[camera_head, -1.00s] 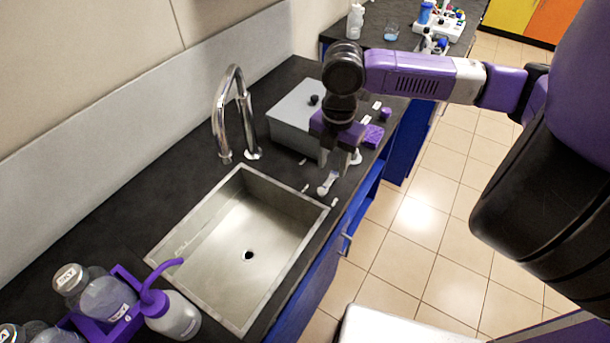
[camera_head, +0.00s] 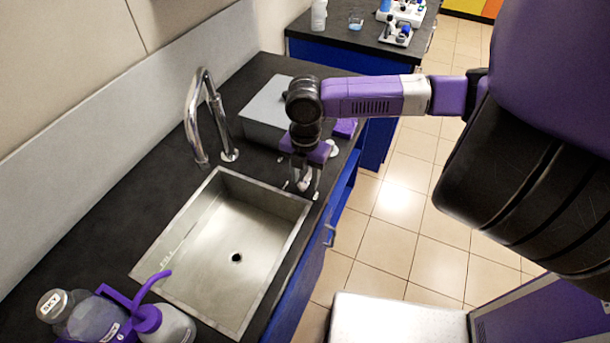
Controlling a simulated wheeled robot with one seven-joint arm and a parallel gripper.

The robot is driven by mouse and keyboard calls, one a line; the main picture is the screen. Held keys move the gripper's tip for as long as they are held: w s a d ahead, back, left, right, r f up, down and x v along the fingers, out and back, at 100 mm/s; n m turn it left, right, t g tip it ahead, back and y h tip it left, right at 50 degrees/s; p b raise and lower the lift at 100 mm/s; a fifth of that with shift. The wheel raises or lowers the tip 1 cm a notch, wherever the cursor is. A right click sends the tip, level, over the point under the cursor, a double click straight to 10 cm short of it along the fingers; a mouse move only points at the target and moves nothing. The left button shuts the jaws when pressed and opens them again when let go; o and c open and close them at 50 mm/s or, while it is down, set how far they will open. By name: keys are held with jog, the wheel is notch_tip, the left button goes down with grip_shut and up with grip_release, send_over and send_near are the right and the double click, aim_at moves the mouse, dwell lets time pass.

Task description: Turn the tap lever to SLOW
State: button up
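The tap lever (camera_head: 304,185) is a small pale handle on the dark counter just beyond the sink's back right corner. Small white labels lie around it, too small to read. My gripper (camera_head: 307,182) points down over the lever, with a finger to each side of it. The fingers look apart, and I cannot tell whether either one touches the lever. My gripper hides part of the lever and its base. The chrome tap spout (camera_head: 205,115) arches up at the sink's left side.
A steel sink (camera_head: 200,284) is set in the dark counter (camera_head: 105,235). A grey box (camera_head: 262,112) stands behind my gripper, with a purple block (camera_head: 345,128) to its right. Bottles in a purple rack (camera_head: 88,318) stand at the front left. Tiled floor is open on the right.

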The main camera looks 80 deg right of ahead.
grip_shut()
dwell(1.4)
